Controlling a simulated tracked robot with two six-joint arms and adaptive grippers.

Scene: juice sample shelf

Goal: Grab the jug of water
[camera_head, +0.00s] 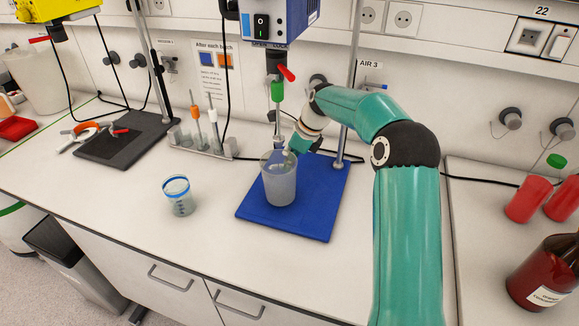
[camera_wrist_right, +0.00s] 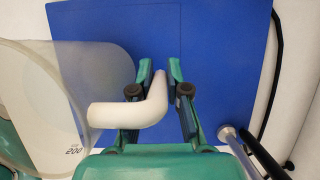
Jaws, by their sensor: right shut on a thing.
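The jug (camera_head: 280,184) is a translucent whitish vessel over the blue base plate (camera_head: 315,213) of the middle stand, upright, below a mixer shaft. It also fills the left of the right wrist view (camera_wrist_right: 85,90), with a "200" mark and a white handle (camera_wrist_right: 130,113). My right gripper (camera_wrist_right: 158,72) is shut on that handle, its fingers on either side. In the head view my right gripper (camera_head: 292,148) is small and partly hidden behind the jug's rim. I cannot tell whether the jug touches the plate. My left gripper is not in view.
A small beaker with a blue band (camera_head: 179,196) stands left of the plate. A rack with tubes (camera_head: 200,145) is behind it. The stand's metal rod (camera_head: 347,110) rises close to my right arm. Red containers (camera_head: 527,199) and a brown bottle (camera_head: 545,275) are at right.

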